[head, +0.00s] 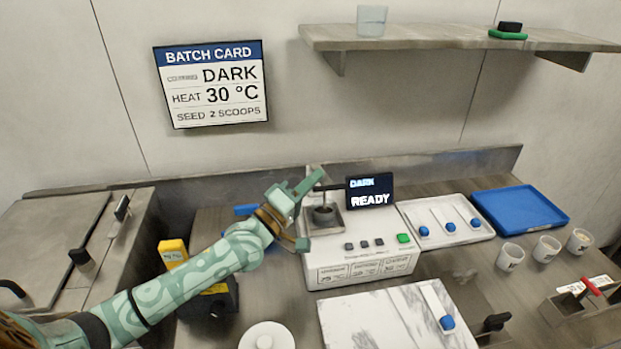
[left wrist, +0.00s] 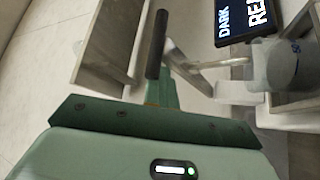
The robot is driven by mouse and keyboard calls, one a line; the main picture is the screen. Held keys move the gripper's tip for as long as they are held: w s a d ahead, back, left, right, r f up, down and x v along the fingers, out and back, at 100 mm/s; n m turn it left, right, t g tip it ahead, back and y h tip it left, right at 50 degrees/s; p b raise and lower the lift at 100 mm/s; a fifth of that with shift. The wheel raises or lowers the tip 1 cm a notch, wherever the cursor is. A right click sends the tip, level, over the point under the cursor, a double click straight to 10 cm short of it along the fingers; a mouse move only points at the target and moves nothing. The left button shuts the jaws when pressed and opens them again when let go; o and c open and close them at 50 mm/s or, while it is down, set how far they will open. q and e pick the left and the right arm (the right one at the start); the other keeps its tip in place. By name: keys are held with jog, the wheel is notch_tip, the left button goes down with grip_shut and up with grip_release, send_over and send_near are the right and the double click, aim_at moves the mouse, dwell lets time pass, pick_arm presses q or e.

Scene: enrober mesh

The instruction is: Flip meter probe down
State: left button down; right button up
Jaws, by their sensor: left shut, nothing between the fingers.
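The white meter (head: 350,262) stands in the middle of the counter; its dark screen (head: 370,191) reads DARK READY. A dark probe arm (head: 332,187) extends sideways above a small dark cup (head: 323,213) in the meter's recess. My left gripper (head: 312,181) is shut and empty, at the left side of the probe arm. I cannot tell whether they touch. In the left wrist view, the screen (left wrist: 243,17) is at the top right, and a pale rod (left wrist: 215,64) runs right from near my fingers. My right gripper is out of view.
A white tray (head: 477,236) with blue-tipped tools and a blue tray (head: 540,222) lie right of the meter. Several white cups (head: 511,257) stand farther right. A marble slab (head: 360,325) lies in front. A shelf (head: 450,38) hangs above; a yellow-topped object (head: 172,250) stands left.

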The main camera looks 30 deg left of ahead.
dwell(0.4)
pick_arm(q)
jog(key=s+a, duration=0.2)
jog(key=s, duration=0.5)
jog(key=s+a+p, duration=0.1)
jog(key=s+a, duration=0.1)
jog(key=s, duration=0.5)
jog(key=shift+a+f+p, duration=0.3)
jog(key=shift+f, duration=0.15)
jog(key=shift+s, duration=0.1)
